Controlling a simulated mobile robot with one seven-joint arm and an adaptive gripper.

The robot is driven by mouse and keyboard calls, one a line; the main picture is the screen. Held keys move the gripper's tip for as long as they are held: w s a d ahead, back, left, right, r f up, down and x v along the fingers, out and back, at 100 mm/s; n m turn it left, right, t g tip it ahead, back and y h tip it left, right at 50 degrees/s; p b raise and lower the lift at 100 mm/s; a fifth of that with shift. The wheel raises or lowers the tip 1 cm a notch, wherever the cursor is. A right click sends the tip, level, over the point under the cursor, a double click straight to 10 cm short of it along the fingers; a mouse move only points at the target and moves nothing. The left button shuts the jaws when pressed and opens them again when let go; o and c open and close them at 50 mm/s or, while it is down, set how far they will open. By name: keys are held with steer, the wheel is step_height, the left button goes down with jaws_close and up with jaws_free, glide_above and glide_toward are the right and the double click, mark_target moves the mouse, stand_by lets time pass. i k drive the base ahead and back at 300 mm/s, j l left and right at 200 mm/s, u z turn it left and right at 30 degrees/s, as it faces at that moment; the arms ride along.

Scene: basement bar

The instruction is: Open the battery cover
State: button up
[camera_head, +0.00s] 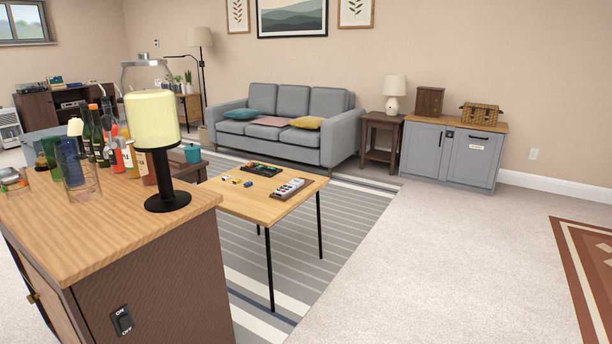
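No battery cover can be clearly made out in the head view. A small white device (289,187) with dark and coloured spots lies on a brown base on the light wood coffee table (240,206); it is too small to tell whether it has a cover. A cream-shaded lamp (152,106) with a black round base stands on the near counter. A black ON/OFF switch (122,321) is set in the counter's side. My gripper is not in view.
The near wooden counter (110,237) fills the lower left, with bottles (98,137) and glasses on top. A dark tray (261,169) lies on the coffee table. A grey sofa (290,137) and grey cabinet (424,153) stand behind.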

mark_target(297, 182)
steer(key=i+z, duration=0.1)
steer(key=i, duration=1.05)
steer(key=i+j+z, duration=0.15)
steer(key=i, duration=0.4)
steer(key=i+j, duration=0.1)
steer(key=i, duration=0.45)
steer(key=i+j+z, duration=0.15)
steer(key=i, duration=0.45)
